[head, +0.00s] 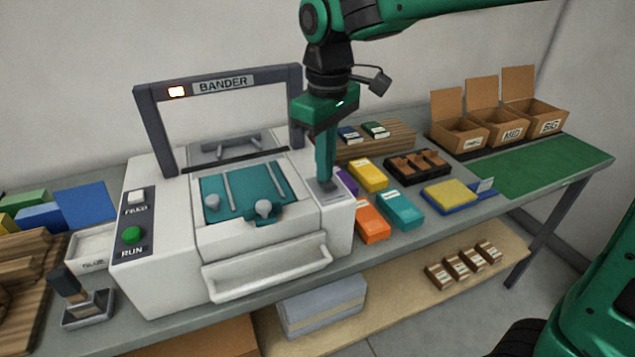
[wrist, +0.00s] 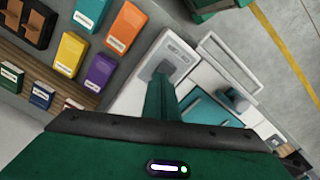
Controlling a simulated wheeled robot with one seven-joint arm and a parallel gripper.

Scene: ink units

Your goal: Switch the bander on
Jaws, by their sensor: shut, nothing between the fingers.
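The bander (head: 165,280) is a white machine with a dark arch labelled BANDER and a teal bed. A small lamp (head: 176,91) on the arch glows orange-white. Its left side carries a white FEED button (head: 136,197) and a green RUN button (head: 133,234). On its right side is a grey panel (head: 330,188), also in the wrist view (wrist: 178,57) with a label too blurred to read. My gripper (head: 325,182) is shut and empty, pointing down at this panel; it also shows in the wrist view (wrist: 162,78). Its fingers hide part of the panel, and contact cannot be told.
Orange (head: 372,222), teal (head: 401,209) and yellow (head: 368,175) packs lie close right of the bander. A black tray (head: 450,167) and open cardboard boxes (head: 460,136) stand farther right. A hand stamp (head: 75,296) is at left. The green mat (head: 545,165) is clear.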

